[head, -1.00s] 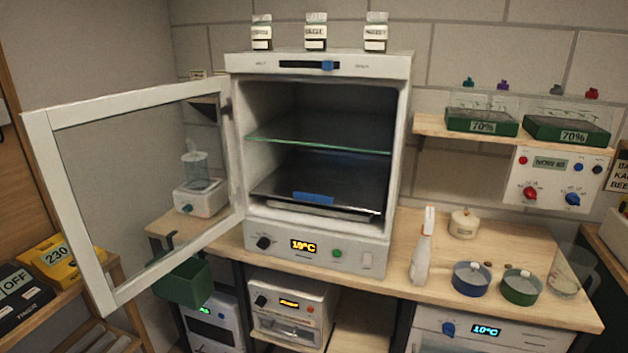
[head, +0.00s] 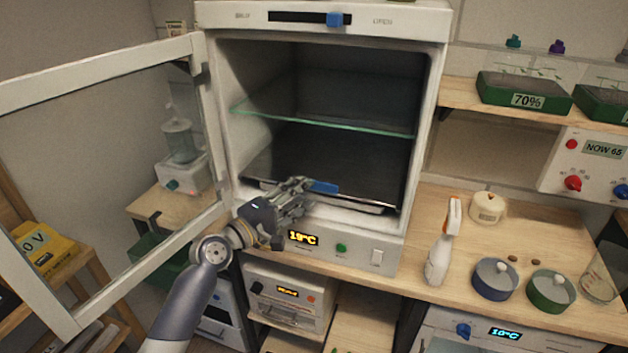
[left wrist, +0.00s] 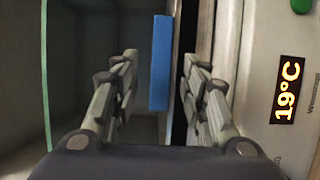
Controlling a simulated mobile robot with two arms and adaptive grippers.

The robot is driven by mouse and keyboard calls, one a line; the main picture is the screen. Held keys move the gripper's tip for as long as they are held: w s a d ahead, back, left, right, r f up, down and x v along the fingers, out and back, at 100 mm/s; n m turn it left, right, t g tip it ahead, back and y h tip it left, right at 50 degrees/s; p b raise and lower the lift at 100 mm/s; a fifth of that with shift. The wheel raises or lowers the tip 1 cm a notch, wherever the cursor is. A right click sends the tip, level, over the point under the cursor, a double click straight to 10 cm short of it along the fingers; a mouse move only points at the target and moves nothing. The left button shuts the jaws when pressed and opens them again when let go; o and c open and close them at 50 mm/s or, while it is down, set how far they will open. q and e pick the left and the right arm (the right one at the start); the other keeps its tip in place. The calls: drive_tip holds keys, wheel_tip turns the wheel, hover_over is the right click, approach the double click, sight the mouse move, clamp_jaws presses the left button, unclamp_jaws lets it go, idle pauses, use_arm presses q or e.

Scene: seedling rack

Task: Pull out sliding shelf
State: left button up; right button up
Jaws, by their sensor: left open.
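The sliding shelf (head: 350,165) is a dark flat tray low inside the open white cabinet, below a glass shelf (head: 330,120). A blue tab (head: 323,187) sits on its front edge. My left gripper (head: 306,190) is at the shelf's front edge, beside the blue tab, and covers part of that edge. In the left wrist view the blue tab (left wrist: 160,62) lies between the directions of the two open fingers (left wrist: 157,85), just beyond the tips. I cannot tell whether the fingers touch it. My right gripper is not in view.
The cabinet's glass door (head: 100,170) stands open on the left, close to my left arm. The control panel with a 19°C display (head: 303,238) is just below the gripper. A spray bottle (head: 442,245) and two round dishes stand on the bench at right.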

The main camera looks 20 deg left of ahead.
sight(314, 189)
use_arm(q)
drive_tip(key=x, duration=0.3)
drive_tip(key=shift+w, duration=0.25)
drive_tip(key=shift+p+x, duration=0.3)
drive_tip(key=shift+x, duration=0.75)
drive_tip(key=shift+f, duration=0.1)
drive_tip(key=shift+c, duration=0.8)
clamp_jaws()
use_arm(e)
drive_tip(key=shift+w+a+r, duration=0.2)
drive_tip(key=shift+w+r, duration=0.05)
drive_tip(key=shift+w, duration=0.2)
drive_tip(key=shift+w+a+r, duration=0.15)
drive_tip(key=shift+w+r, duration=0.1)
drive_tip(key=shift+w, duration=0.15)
